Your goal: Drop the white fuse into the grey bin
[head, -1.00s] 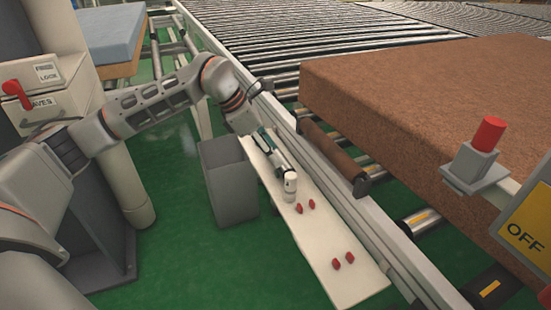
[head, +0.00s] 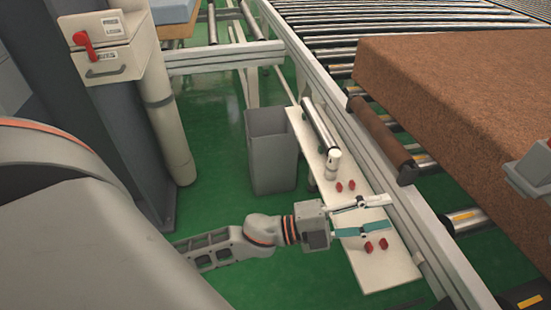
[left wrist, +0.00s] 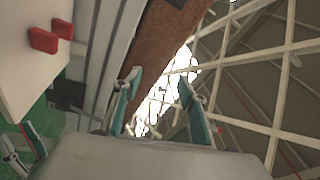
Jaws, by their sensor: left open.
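The white fuse (head: 333,160) is on the pale shelf (head: 375,270) beside the conveyor, its white end toward me. A silver length (head: 318,125) runs back from it; I cannot tell whether both are one piece. The grey bin (head: 272,165) stands on the green floor, left of the shelf; its inside looks dark. My left gripper (head: 388,215) is open and empty over the shelf, nearer to me than the fuse and apart from it. Its open fingers also show in the left wrist view (left wrist: 158,100).
Two pairs of small red pieces (head: 345,186) (head: 376,246) lie on the shelf; one pair shows in the left wrist view (left wrist: 43,40). The conveyor rail (head: 400,215) and brown mattress (head: 450,95) are on the right. A grey column (head: 75,80) stands at the left.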

